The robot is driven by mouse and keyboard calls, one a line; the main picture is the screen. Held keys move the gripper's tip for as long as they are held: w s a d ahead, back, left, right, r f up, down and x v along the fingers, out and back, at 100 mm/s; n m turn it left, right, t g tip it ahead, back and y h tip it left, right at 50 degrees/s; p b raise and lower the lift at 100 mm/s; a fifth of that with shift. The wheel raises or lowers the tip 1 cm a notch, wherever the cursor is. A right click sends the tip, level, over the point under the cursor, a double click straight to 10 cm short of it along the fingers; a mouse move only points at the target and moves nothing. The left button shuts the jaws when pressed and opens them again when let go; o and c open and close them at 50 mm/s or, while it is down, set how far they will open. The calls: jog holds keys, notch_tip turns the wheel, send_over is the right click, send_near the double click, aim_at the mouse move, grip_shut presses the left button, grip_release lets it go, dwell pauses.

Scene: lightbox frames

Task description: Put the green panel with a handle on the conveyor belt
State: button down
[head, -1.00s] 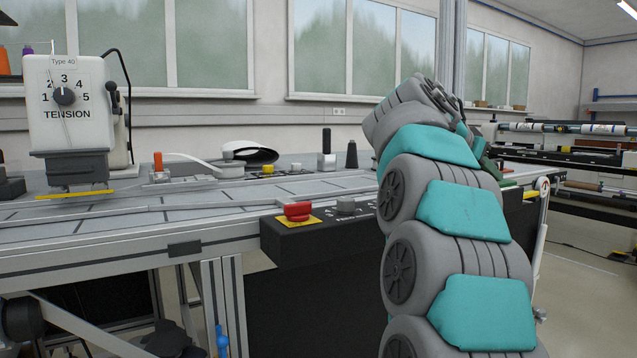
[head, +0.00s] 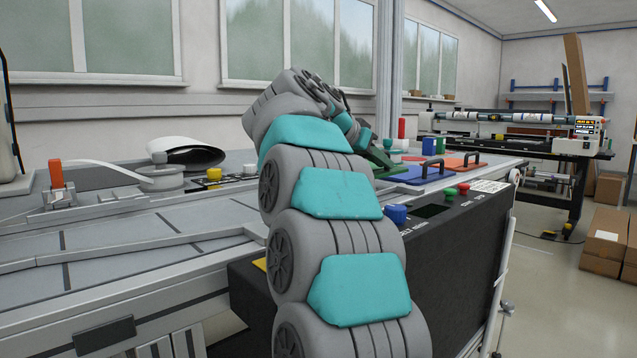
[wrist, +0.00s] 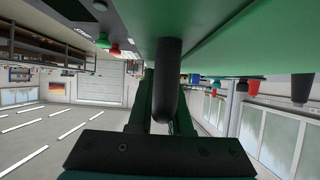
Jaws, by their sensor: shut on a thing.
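The green panel (wrist: 235,35) fills the upper right of the wrist view. Its dark handle (wrist: 166,75) stands between my gripper's dark green fingers. My gripper (wrist: 162,105) is shut on this handle. In the head view my gripper (head: 374,152) is at the end of my arm, over the far part of the bench, left of the blue panel. The green panel is mostly hidden there, and I cannot tell whether it touches the surface below. The grey segmented surface, apparently the conveyor belt (head: 130,240), runs along the left and behind my arm.
A blue panel (head: 411,179) and an orange panel (head: 468,160), both with black handles, lie on the bench. A black control box (head: 440,240) with a blue knob (head: 396,214) stands in front. Cardboard boxes (head: 605,230) stand at the far right.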

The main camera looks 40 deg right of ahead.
jog(key=w+a, duration=0.2)
jog(key=w+a+p, duration=0.1)
jog(key=w+a, duration=0.1)
jog(key=a, duration=0.1)
jog(key=w+a, duration=0.2)
jog(key=a, duration=0.1)
jog(key=shift+f+p, duration=0.4)
jog(key=shift+w+a, duration=0.4)
jog(key=shift+a, duration=0.05)
notch_tip(320, 180, down, 3)
jog(key=shift+s+f+b, duration=0.1)
jog(key=shift+b, duration=0.45)
jog(key=shift+f, duration=0.25)
jog(key=shift+f+b, duration=0.15)
jog(key=shift+b, duration=0.15)
jog(key=c, duration=0.8)
grip_release()
jog(key=shift+c, duration=0.2)
jog(key=shift+r+p, duration=0.2)
jog(key=shift+p, duration=0.1)
jog(key=v, duration=1.2)
jog(key=shift+f+b, duration=0.1)
jog(key=shift+b, duration=0.25)
